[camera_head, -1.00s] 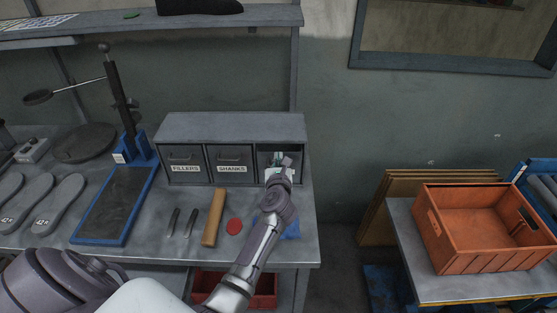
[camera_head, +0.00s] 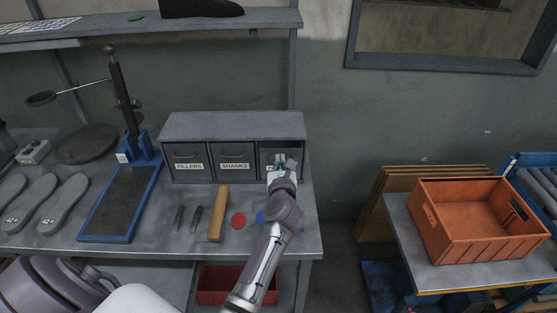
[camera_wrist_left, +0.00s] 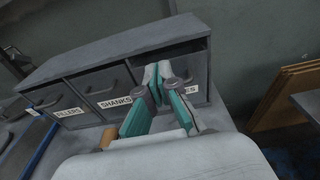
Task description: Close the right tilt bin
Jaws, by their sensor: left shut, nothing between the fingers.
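The grey bin cabinet (camera_head: 235,126) stands at the back of the bench with three tilt bins in a row. In the left wrist view, the right bin (camera_wrist_left: 199,72) has a white label partly covered by the fingers. My left gripper (camera_wrist_left: 163,72) is shut and empty, its fingertips at the front of this bin, touching or very close. The left bin (camera_head: 187,155), labelled FILLERS, and the middle bin (camera_head: 234,154), labelled SHANKS, look closed. My right gripper is out of view.
A blue-framed press (camera_head: 122,200) stands to the left. An orange crate (camera_head: 470,240) sits on a separate table at the right.

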